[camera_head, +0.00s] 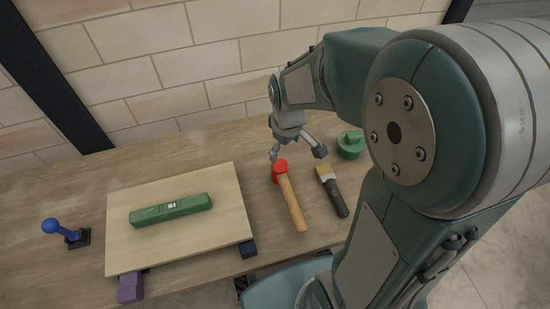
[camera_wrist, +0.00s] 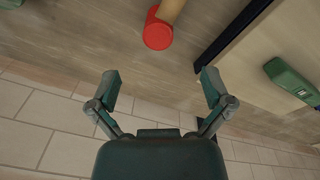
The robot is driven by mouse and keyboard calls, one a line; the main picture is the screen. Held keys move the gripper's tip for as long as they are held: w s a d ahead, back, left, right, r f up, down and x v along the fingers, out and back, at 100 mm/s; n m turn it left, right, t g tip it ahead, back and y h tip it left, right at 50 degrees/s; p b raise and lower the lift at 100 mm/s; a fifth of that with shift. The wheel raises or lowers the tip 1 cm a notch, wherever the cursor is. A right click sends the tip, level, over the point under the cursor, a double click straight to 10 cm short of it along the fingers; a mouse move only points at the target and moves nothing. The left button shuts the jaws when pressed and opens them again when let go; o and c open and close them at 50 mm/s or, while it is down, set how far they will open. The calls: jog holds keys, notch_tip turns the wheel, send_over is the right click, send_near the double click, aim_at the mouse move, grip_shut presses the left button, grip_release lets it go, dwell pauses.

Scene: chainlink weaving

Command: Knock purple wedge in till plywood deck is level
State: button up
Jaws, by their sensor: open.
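The plywood deck (camera_head: 190,245) lies on the bench at the left in the head view. A purple wedge (camera_head: 130,288) sticks out from under its front left corner. A green spirit level (camera_head: 171,209) lies on the deck; its vial is too small to read. A hammer with a red head (camera_head: 280,167) and wooden handle (camera_head: 293,207) lies on the bench right of the deck. My gripper (camera_head: 298,155) is open and empty above the hammer's head. In the wrist view my open fingers (camera_wrist: 158,85) point toward the red head (camera_wrist: 157,32), with nothing between them.
A brush (camera_head: 333,193) lies right of the hammer, and a green round object (camera_head: 350,145) stands behind it. A blue-knobbed object (camera_head: 62,232) stands left of the deck. A dark block (camera_head: 248,248) sits at the deck's front right corner. A tiled wall (camera_head: 190,60) rises behind the bench.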

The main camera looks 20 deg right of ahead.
jog(key=n, duration=0.1)
send_over(282, 165)
jog(key=shift+g, duration=0.4)
notch_tip(282, 165, down, 4)
jog(key=shift+f, duration=0.15)
notch_tip(282, 165, down, 5)
jog(key=shift+f, duration=0.1)
jog(key=shift+w+a+f, duration=0.1)
jog(key=shift+a+f, duration=0.05)
jog(key=shift+f, duration=1.25)
jog(key=shift+w+a+f, duration=0.1)
jog(key=shift+a+f, duration=0.05)
jog(key=shift+f, duration=1.25)
jog(key=c, duration=1.1)
